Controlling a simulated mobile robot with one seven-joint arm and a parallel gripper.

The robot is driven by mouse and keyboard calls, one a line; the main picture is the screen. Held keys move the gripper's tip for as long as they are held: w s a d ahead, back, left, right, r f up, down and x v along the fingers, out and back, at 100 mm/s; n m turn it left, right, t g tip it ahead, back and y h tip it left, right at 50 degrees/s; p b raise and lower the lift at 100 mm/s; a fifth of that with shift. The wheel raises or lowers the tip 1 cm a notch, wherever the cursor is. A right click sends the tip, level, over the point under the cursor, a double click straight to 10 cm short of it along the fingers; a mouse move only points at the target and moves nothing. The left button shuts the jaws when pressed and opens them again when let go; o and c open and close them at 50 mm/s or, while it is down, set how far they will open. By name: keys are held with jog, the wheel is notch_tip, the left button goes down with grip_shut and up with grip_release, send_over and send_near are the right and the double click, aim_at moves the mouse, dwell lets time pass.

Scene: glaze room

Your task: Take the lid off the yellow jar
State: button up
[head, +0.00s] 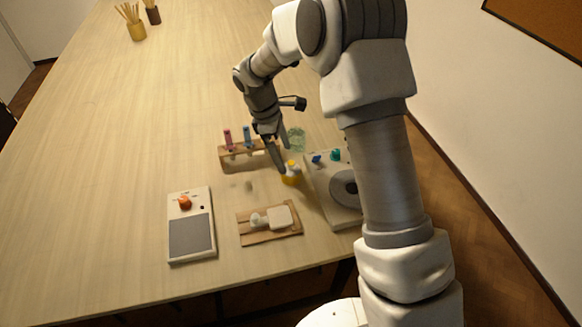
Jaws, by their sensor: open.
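The yellow jar (291,177) is small and stands on the wooden table, just left of a white panel device. A lighter top, which looks like its lid, shows on it; the detail is too small to make out. My gripper (281,160) reaches down from above, its fingers apart around or just beside the top of the jar. I cannot tell whether a finger touches it. Nothing is seen held between the fingers.
A wooden rack (235,158) with pink and blue tubes stands left of my gripper, a green glass beaker (297,137) behind. The white panel device (322,188) is close on the right. A wooden board (247,237) and grey-topped device (190,237) lie nearer. The left of the table (120,150) is clear.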

aim_at(290, 163)
jog(key=x, duration=0.4)
jog(key=shift+w+d, duration=0.1)
jog(key=shift+d, duration=0.25)
jog(key=c, duration=1.4)
jog(key=shift+r, duration=0.15)
